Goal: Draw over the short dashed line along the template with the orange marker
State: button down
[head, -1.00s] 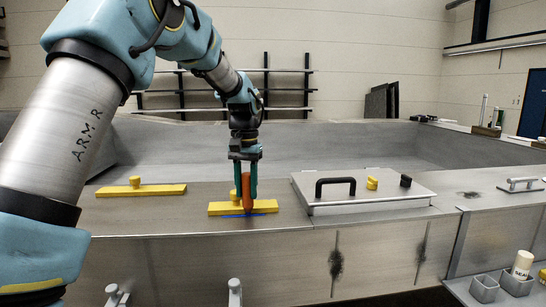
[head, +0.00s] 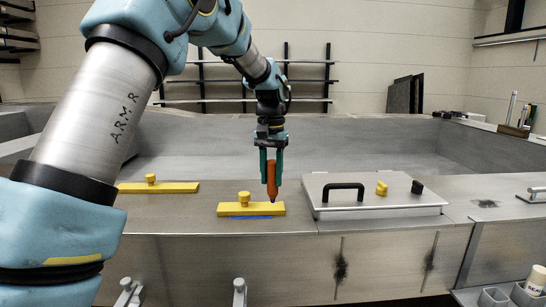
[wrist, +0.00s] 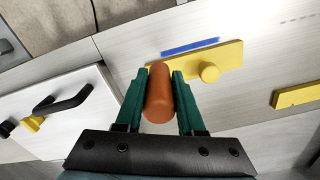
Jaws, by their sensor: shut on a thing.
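My gripper (head: 272,175) is shut on the orange marker (head: 271,180), which it holds upright, tip down. In the wrist view the marker (wrist: 159,92) sits between the green fingers. The tip is over the right end of the near yellow template (head: 235,210) in the head view and looks slightly raised; I cannot tell for sure whether it touches. A solid blue line (head: 252,217) runs along the template's front edge. It also shows in the wrist view (wrist: 190,47), with no dashes visible under it. A second yellow template (head: 160,188) lies further left, with faint grey dashes (wrist: 298,20) near it.
A raised metal hatch (head: 370,205) with a black handle (head: 343,190) and yellow and black knobs stands right of the template. Grey cups (head: 494,297) and a white container (head: 537,280) are at lower right. The metal counter between the two templates is clear.

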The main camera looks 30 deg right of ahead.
aim_at(271, 162)
jog(key=shift+r, duration=1.65)
